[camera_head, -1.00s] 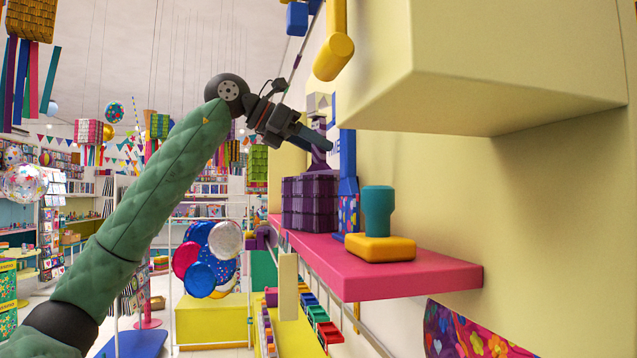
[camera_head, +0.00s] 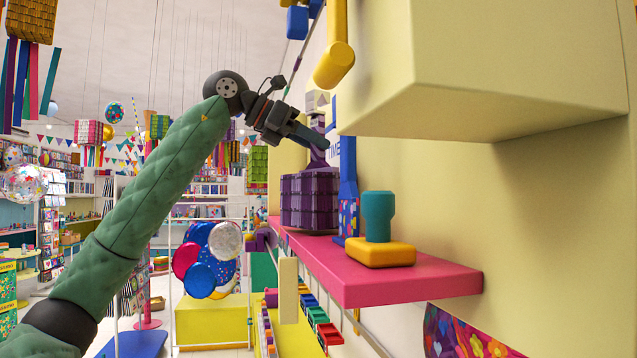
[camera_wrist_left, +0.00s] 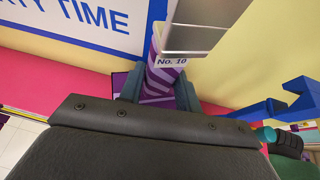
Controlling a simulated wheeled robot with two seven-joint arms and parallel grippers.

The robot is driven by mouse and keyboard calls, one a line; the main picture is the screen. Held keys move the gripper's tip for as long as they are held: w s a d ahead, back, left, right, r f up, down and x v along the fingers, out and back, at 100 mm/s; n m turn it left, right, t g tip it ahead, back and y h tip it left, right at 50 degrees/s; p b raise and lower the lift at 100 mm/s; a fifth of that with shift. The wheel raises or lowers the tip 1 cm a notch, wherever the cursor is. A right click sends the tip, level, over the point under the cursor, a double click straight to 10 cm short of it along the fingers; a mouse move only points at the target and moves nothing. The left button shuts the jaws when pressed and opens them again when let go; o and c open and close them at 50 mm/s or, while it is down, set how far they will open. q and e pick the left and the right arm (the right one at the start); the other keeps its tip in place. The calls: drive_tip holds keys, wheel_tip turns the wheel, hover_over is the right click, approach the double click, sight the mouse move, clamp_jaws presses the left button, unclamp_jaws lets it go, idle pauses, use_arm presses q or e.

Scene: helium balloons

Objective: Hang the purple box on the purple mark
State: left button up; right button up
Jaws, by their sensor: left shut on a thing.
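The purple box (camera_head: 309,203), dark and ribbed, is at the pink shelf, its lower edge at shelf height; I cannot tell whether it touches. A purple striped neck (camera_head: 317,158) rises above it. My left gripper (camera_head: 324,143) reaches in from the left, at this neck. In the left wrist view my left gripper (camera_wrist_left: 158,90) has a finger on each side of the purple-and-white striped neck (camera_wrist_left: 157,76), shut on it, below a "No. 10" label. The box is mostly hidden there. I cannot make out the purple mark. My right gripper is not in view.
The pink shelf (camera_head: 400,284) also bears a blue upright (camera_head: 348,190) close right of the box and a teal-and-yellow piece (camera_head: 380,232). A large cream block (camera_head: 480,80) overhangs at upper right. A yellow cylinder (camera_head: 334,65) hangs above. Left of the shelf is open room.

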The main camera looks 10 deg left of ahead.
use_arm(q)
drive_tip(key=shift+s+a+r, duration=0.15)
drive_tip(key=shift+r, duration=0.5)
drive_tip(key=shift+s+a, duration=0.1)
drive_tip(key=shift+s+a+r+p, duration=0.3)
drive_tip(key=shift+s+a+r, duration=0.1)
drive_tip(key=shift+s+r, duration=0.05)
drive_tip(key=s+a+b, duration=0.2)
drive_tip(key=s+a, duration=0.3)
idle(1.1)
idle(0.4)
